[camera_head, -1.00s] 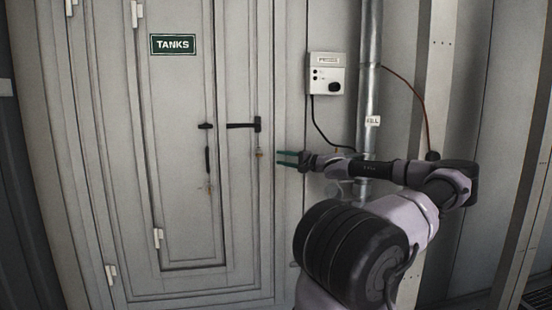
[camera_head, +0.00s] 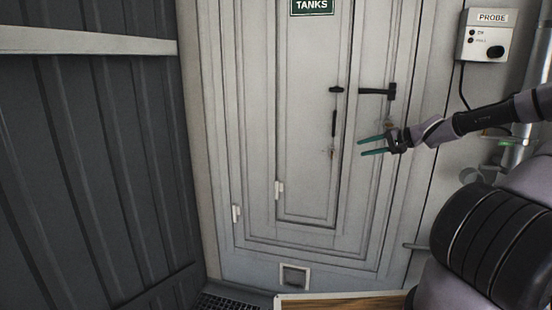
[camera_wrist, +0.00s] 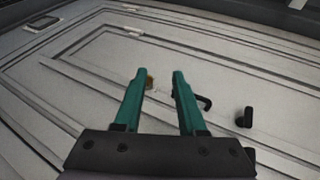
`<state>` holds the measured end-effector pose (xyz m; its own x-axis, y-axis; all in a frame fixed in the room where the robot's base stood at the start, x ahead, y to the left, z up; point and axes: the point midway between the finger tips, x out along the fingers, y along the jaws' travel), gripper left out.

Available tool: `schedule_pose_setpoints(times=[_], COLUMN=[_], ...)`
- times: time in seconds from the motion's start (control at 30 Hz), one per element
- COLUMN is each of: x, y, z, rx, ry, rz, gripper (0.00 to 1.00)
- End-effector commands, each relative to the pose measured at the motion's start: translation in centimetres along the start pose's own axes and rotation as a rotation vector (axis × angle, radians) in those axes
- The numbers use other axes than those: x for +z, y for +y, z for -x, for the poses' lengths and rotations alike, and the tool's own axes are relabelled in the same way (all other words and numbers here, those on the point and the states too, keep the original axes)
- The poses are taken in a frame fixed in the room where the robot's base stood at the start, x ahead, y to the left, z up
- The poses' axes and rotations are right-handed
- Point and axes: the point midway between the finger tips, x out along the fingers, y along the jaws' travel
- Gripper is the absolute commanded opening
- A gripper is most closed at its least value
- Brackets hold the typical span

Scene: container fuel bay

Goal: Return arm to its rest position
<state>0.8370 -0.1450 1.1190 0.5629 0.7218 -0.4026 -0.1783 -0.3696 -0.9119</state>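My gripper (camera_head: 368,147) has two green fingers spread apart with nothing between them. It points left in front of the white TANKS door (camera_head: 305,130), below the black door handle (camera_head: 376,92). In the wrist view my gripper (camera_wrist: 158,80) is also open and empty, facing the panelled door (camera_wrist: 60,80). A black handle part (camera_wrist: 205,103) and a small brass-coloured piece (camera_wrist: 149,79) show beyond the fingers. I cannot tell the exact gap between the fingers and the door.
A PROBE box (camera_head: 486,36) with a cable hangs on the wall at right, near a metal pipe (camera_head: 513,150). A dark ribbed wall (camera_head: 90,150) stands at left. A floor grate (camera_head: 225,301) and a wooden surface (camera_head: 340,302) lie at the bottom.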

Motion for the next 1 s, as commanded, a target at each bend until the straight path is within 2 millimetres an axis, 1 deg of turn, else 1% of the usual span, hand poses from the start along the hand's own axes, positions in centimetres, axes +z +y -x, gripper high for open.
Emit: schedule_pose_setpoints(times=[0.03,0.1,0.17,0.2,0.3,0.37,0.4,0.57,0.67,0.8,0.87,1.0], x=[2.2,4.8,6.8,8.0,10.6,11.9,12.8,15.7,17.3,19.6,20.8,23.6], y=[-0.1,0.2,0.3,0.4,0.3,0.0,-0.2,-2.0,-3.7,-6.6,-8.0,-11.0], z=[-1.2,-2.1,-2.5,-2.5,-2.1,-1.6,-1.1,1.6,3.6,6.9,8.4,12.0], rx=[0.073,0.161,0.236,0.286,0.405,0.473,0.517,0.671,0.748,0.824,0.844,0.860], ry=[-0.049,-0.105,-0.145,-0.167,-0.208,-0.221,-0.227,-0.218,-0.189,-0.126,-0.092,-0.008], rz=[0.037,0.072,0.102,0.123,0.171,0.198,0.216,0.286,0.324,0.372,0.386,0.417], gripper=[0.40,0.40,0.40,0.40,0.40,0.40,0.40,0.40,0.40,0.40,0.40,0.40])
